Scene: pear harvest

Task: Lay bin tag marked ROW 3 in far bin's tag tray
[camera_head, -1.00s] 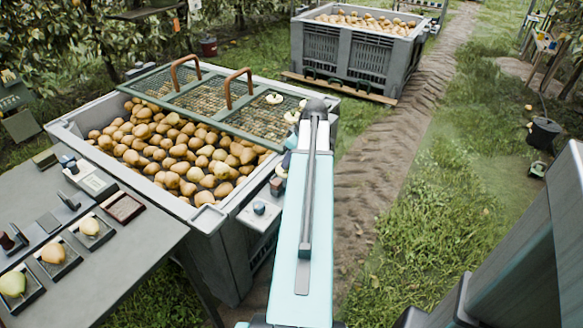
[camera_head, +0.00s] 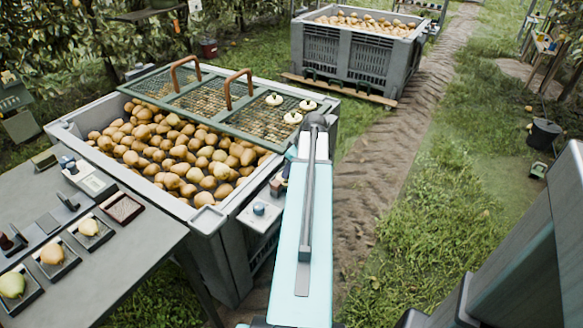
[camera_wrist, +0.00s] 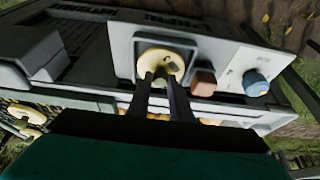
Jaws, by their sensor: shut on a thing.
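My gripper (camera_wrist: 164,82) is shut on a round pale-yellow tag (camera_wrist: 168,58) in the wrist view. The tag has a dark mark that I cannot read. It is at a square grey tray (camera_wrist: 122,48) on a bin's side panel; I cannot tell if it touches the tray floor. In the head view my arm hides the gripper and this tag. Several cream tags, such as this one (camera_head: 274,99), lie on the green mesh lid of the near bin (camera_head: 224,228). The far bin (camera_head: 340,52), full of pears, stands on a pallet at the back.
Beside the tray are a red-brown block (camera_wrist: 203,82) and a blue knob (camera_wrist: 256,84); the knob also shows in the head view (camera_head: 259,208). A grey table (camera_head: 130,245) with pears in small trays stands at the left. A dirt track (camera_head: 375,160) runs along the right.

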